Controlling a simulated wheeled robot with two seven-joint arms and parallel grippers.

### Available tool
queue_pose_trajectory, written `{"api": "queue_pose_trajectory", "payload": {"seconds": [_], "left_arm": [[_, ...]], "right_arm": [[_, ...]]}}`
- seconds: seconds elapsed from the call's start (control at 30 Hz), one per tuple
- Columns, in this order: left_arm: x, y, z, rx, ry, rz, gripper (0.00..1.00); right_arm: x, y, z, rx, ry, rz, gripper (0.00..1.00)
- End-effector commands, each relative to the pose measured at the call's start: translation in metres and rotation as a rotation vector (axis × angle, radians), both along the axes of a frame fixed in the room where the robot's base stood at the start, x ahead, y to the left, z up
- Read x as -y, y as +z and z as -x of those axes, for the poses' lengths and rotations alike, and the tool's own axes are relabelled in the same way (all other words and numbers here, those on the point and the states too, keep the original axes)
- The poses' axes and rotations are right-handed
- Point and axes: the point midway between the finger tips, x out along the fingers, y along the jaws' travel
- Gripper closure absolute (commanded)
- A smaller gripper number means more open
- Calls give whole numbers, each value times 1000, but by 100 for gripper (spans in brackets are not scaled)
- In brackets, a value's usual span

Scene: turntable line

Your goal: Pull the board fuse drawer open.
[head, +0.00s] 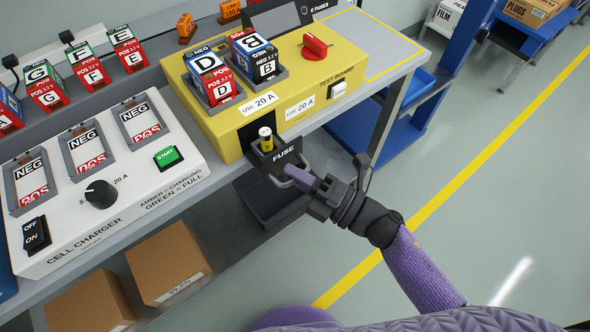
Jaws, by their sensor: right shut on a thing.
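The yellow test board (226,123) stands on the bench at the centre. Its fuse drawer (284,154), a dark front marked FUSE, stands out from the board's front face. A yellow fuse with a dark band (266,141) stands upright in the drawer. My right gripper (300,179) comes from the lower right and is shut on the drawer's grey handle (284,181). The fingers hide part of the handle. My left gripper is not in view.
Cells D (209,75) and B (259,57) sit in the board's holders. A red knob (314,46) and a white switch (339,89) are on the board. The white cell charger (110,205) stands left. Cardboard boxes (168,262) lie below the bench.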

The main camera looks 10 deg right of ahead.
Motion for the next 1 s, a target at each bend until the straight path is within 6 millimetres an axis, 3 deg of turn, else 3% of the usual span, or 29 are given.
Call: {"api": "queue_pose_trajectory", "payload": {"seconds": [0.03,0.2,0.53,0.8,1.0], "left_arm": [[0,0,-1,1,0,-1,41],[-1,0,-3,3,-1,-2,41],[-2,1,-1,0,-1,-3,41],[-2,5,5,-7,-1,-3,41],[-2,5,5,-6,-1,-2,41]], "right_arm": [[0,-1,0,-1,-1,1,82],[0,-1,0,-1,-1,1,49],[6,-2,4,-3,-1,2,49],[58,-12,44,-5,-1,3,49],[77,-16,58,-1,-1,1,49]]}}
